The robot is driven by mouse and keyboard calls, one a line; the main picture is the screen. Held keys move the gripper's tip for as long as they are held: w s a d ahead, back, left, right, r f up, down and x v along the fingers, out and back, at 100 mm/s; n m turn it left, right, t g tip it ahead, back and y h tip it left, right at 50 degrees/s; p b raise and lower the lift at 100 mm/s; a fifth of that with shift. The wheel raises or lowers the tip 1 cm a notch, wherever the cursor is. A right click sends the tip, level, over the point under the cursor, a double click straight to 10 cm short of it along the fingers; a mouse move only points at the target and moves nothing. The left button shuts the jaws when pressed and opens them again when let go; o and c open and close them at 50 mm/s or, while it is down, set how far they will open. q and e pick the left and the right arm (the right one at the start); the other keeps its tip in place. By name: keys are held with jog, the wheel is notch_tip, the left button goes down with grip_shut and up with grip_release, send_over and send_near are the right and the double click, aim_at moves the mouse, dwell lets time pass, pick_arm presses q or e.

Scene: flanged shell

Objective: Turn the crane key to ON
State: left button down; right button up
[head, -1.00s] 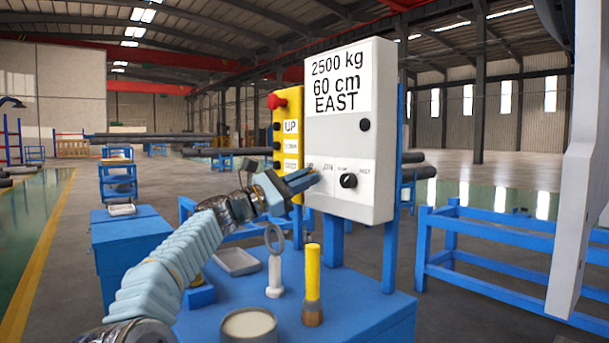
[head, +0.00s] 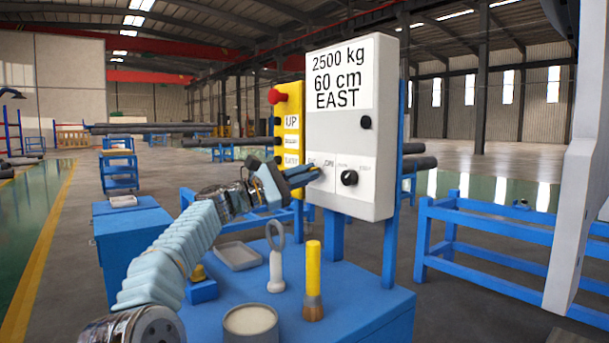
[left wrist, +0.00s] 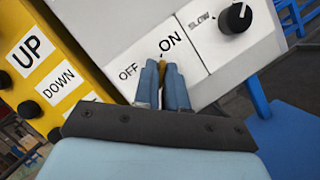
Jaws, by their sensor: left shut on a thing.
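The white control box (head: 350,130) has a lower grey panel with OFF and ON labels. My left gripper (head: 320,172) reaches it from the left, its fingertips at the panel by these labels. In the left wrist view, the blue fingers (left wrist: 166,85) are shut on the small brass-coloured crane key (left wrist: 162,63), which shows between their tips. The ON label (left wrist: 171,41) is just above the tips and the OFF label (left wrist: 128,72) to their left. The fingers hide most of the key, so I cannot tell its exact angle. My right gripper is not in view.
A black knob (left wrist: 237,18) marked SLOW sits right of the key. A yellow pendant (head: 290,125) with UP and DOWN buttons stands left of the box. On the blue table below are a yellow-handled brush (head: 313,275), a white ring-topped tool (head: 275,260) and a round tin (head: 250,322).

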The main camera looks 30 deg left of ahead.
pick_arm(q)
jog(key=c, duration=1.3)
grip_release()
jog(key=shift+w, duration=0.1)
jog(key=b+v, duration=0.3)
jog(key=v, duration=1)
jog(key=shift+s+a+f, duration=0.1)
jog(key=shift+s+a, duration=0.1)
jog(key=shift+s, duration=0.1)
